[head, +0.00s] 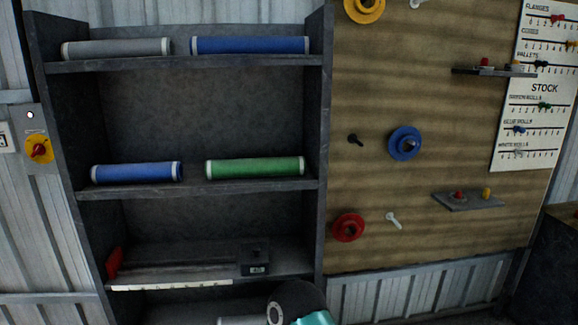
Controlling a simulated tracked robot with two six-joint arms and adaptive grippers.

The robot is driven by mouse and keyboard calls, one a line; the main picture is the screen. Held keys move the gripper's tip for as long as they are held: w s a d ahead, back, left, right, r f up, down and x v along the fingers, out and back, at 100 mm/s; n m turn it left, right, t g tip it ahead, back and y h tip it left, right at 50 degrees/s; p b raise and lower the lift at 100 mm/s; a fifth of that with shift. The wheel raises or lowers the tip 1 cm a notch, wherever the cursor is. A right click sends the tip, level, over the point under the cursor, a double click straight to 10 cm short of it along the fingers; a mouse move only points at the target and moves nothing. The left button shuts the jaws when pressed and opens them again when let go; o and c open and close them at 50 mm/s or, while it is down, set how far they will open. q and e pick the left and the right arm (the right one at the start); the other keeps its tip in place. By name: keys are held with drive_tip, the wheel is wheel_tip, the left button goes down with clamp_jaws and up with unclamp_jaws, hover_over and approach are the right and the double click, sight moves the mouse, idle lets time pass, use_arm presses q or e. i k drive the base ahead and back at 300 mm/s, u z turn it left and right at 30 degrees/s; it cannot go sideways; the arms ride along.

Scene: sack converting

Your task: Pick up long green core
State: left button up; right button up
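One green core (255,168) with pale end rims lies on its side on the middle shelf (205,189) of the dark rack, at the right. It is a little longer in the picture than the blue core (136,172) to its left, with a gap between them. No other green core shows. Neither of my grippers is in view.
A grey core (116,49) and a long blue core (250,45) lie on the top shelf. The rack's right side panel (319,150) stands close to the green core's right end. A lower shelf holds a red-ended device (114,262). A pegboard (450,120) with flanges hangs at the right.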

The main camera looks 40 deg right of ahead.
sight(275, 167)
drive_tip(key=z, duration=0.35)
drive_tip(key=i, duration=1)
drive_tip(key=z, duration=0.3)
drive_tip(key=k, duration=0.8)
drive_tip(key=z, duration=0.25)
drive_tip(key=i, duration=0.8)
drive_tip(key=u, duration=0.1)
